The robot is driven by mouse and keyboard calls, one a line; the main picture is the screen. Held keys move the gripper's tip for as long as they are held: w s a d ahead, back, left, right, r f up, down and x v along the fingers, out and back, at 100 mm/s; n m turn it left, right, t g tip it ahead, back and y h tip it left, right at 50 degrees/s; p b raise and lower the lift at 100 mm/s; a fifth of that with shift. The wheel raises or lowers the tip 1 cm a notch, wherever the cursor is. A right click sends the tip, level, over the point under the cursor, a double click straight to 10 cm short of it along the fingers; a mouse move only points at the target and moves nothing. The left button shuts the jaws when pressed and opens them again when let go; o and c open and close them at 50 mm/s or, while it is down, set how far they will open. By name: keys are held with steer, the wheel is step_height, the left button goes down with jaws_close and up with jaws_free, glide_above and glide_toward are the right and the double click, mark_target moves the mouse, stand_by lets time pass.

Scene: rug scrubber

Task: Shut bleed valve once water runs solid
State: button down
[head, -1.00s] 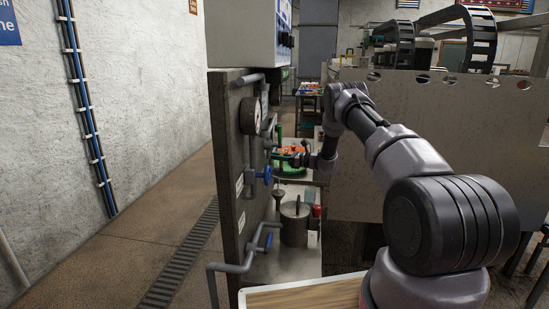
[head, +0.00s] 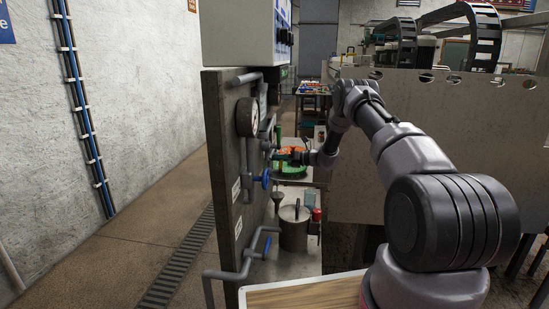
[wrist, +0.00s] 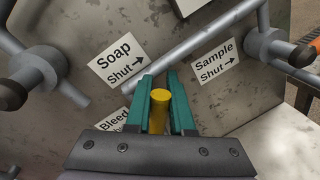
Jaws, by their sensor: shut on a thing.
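My gripper (wrist: 160,88) has its two teal fingers closed on a yellow-ended handle (wrist: 159,100) in the wrist view. A label reading "Bleed" (wrist: 112,121) is beside it at lower left, partly hidden by my gripper. The handle's far end and pivot are hidden, so its angle is hard to tell. In the head view my gripper (head: 290,157) reaches the right side of the upright valve panel (head: 217,150). I cannot make out any running water in either view.
Labels "Soap Shut" (wrist: 117,60) and "Sample Shut" (wrist: 214,61) have arrows pointing right. Grey pipes cross the panel. The head view shows a gauge (head: 246,117), blue valve handles (head: 265,180) and a metal pot (head: 293,230). A grey partition (head: 400,150) stands right.

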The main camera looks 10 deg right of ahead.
steer(key=shift+w+d+f+m, duration=0.2)
steer(key=shift+w+f+m, duration=0.2)
steer(key=shift+m, duration=0.4)
steer(key=f+m, duration=0.1)
steer(key=f+m+g, duration=0.1)
steer(key=m, duration=0.1)
steer(key=shift+w+d, duration=0.15)
steer(key=shift+w, duration=0.25)
steer(key=shift+w+f+m+g, duration=0.1)
steer(key=shift+f+m+g, duration=0.45)
steer(key=shift+m, duration=0.5)
steer(key=shift+f+m+g, duration=0.35)
steer(key=shift+f+m, duration=0.35)
steer(key=shift+m, duration=0.35)
steer(key=c, duration=0.8)
jaws_free()
steer(key=v, duration=1)
steer(key=shift+d, duration=0.4)
